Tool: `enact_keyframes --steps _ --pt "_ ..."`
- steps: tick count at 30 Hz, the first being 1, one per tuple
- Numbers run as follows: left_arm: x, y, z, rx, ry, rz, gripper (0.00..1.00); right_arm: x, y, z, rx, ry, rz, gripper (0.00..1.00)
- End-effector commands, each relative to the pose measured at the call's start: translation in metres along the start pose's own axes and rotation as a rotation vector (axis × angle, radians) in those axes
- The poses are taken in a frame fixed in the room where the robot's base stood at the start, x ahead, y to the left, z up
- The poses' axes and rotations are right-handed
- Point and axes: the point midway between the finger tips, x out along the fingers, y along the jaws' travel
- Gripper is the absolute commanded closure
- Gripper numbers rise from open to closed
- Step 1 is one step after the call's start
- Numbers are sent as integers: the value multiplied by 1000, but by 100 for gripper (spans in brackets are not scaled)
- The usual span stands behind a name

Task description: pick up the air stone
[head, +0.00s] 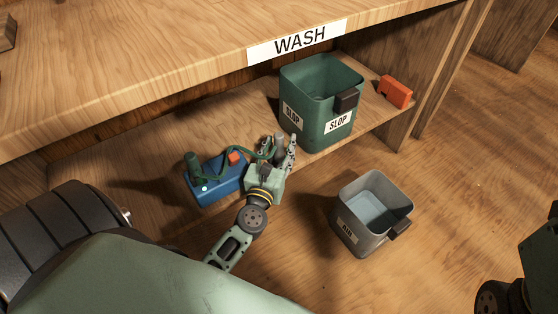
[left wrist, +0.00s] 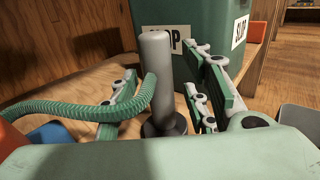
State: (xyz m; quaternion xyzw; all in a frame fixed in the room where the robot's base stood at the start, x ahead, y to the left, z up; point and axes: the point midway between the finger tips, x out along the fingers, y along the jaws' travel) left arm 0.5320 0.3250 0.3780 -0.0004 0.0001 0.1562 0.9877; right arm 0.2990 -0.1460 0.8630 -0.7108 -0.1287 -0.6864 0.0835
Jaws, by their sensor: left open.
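The air stone (head: 279,141) is a grey upright cylinder on the lower shelf, joined to a green hose. In the left wrist view the air stone (left wrist: 156,75) stands between my fingers, with a dark round base low down. My left gripper (head: 277,147) is open, with one finger on each side of the stone. In the left wrist view the gripper (left wrist: 165,98) shows gaps between its fingers and the stone. The ribbed hose (left wrist: 75,107) passes by the left finger to the stone. My right gripper is not in view.
A blue pump box (head: 214,181) with an orange switch sits left of the gripper. A green SLOP bin (head: 310,115) stands close behind. A grey AIR bucket (head: 352,222) is on the floor at right. An orange object (head: 395,92) lies right of the bin. The WASH shelf (head: 200,60) overhangs.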

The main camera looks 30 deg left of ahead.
Motion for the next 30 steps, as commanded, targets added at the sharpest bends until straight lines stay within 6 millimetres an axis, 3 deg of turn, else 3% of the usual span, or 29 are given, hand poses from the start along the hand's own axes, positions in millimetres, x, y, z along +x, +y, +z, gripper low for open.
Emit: enact_keyframes --steps 4,19,30 --pt "0 0 0 0 0 0 57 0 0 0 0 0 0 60" --pt "-1 0 0 1 0 0 100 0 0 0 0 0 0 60" --pt "0 0 1 1 -1 1 100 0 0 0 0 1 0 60"
